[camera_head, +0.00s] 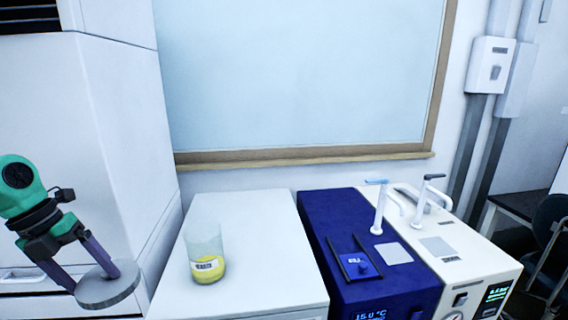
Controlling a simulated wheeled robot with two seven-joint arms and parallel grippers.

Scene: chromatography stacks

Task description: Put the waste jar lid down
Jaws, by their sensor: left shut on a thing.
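My left gripper (92,267) is shut on the waste jar lid (108,290), a flat grey disc held at the lower left, in front of the white cabinet. The lid is tilted a little and appears apart from any surface. A clear jar (206,250) with yellow liquid at its bottom and a barcode label stands upright on the white bench top (262,258), to the right of the lid. The jar's top appears open. My right gripper is not in view.
A dark blue unit (330,215) with a small panel and a 15.0 °C display stands right of the bench top. The bench top around the jar is clear.

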